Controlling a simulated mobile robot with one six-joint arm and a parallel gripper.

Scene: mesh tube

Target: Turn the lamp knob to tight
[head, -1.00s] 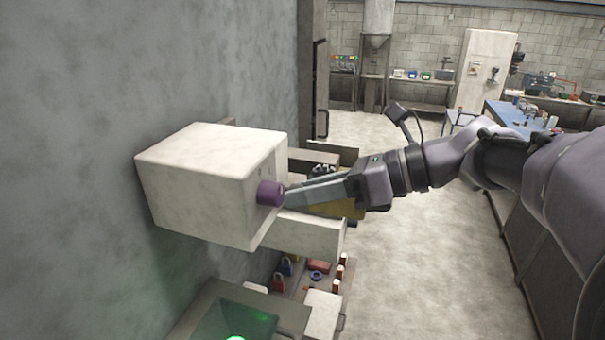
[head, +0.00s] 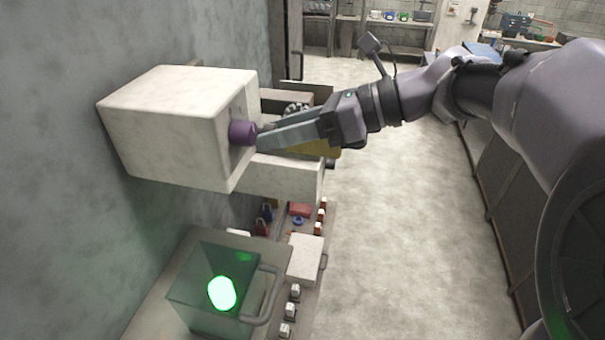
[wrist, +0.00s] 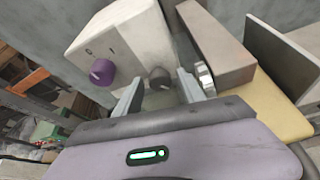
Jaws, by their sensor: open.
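A pale box (head: 175,125) on the left wall carries a purple knob (head: 243,132) on its front. In the wrist view the purple knob (wrist: 102,72) sits below small marks, left of my fingers. A dark grey knob (wrist: 160,78) on the same face shows between my open fingertips, with its pointer line hard to read. I cannot tell which knob is the lamp's. My gripper (head: 264,137) is open beside the purple knob in the head view; it also shows in the wrist view (wrist: 158,86). Contact with the dark knob cannot be made out.
Below stands a glass case (head: 190,290) with a glowing green lamp (head: 222,293) inside. An open pale drawer or tray (head: 290,178) and a yellow panel (wrist: 275,120) lie close to my gripper. Several small items sit on a shelf below. The floor to the right is clear.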

